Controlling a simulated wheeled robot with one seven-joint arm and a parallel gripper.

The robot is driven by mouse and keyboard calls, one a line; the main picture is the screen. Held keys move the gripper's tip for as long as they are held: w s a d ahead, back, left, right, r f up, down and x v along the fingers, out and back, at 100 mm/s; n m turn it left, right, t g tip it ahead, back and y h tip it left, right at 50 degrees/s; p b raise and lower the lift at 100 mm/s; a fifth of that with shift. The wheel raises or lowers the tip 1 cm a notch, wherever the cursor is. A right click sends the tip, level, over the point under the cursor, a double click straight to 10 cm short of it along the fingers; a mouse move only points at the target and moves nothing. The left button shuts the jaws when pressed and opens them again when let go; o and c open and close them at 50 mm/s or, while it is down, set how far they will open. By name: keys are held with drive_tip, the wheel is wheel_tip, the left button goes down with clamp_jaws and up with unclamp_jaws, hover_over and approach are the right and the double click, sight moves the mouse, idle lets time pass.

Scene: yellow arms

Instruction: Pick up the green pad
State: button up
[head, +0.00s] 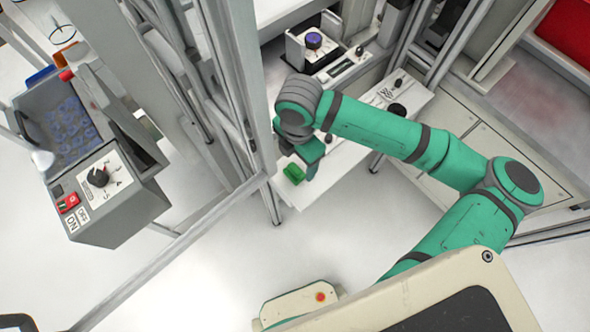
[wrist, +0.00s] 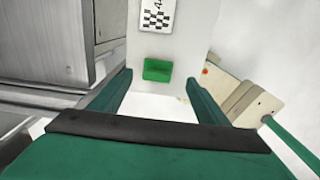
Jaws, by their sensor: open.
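The green pad (head: 293,173) is a small bright green block near the end of a white shelf (head: 330,172). In the wrist view the pad (wrist: 157,70) lies beyond and between my two fingertips, apart from both. My gripper (wrist: 158,82) is open and empty, one finger to each side. In the head view my gripper (head: 308,160) is just right of the pad, with its fingers partly hidden by my wrist. The head view does not clearly show the height gap between gripper and pad.
A grey metal frame post (head: 240,90) stands close left of my wrist. A box with a blue knob (head: 314,40) is behind. A checkered marker (wrist: 157,18) lies beyond the pad on the shelf. Open white floor (head: 240,270) lies in front.

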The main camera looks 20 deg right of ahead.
sight(295, 168)
drive_tip(key=shift+a+f, duration=0.2)
drive_tip(key=shift+f, duration=0.35)
drive_tip(key=shift+a+f, duration=0.2)
drive_tip(key=shift+f, duration=2.05)
drive_tip(key=shift+w, duration=0.1)
drive_tip(key=c, duration=1.1)
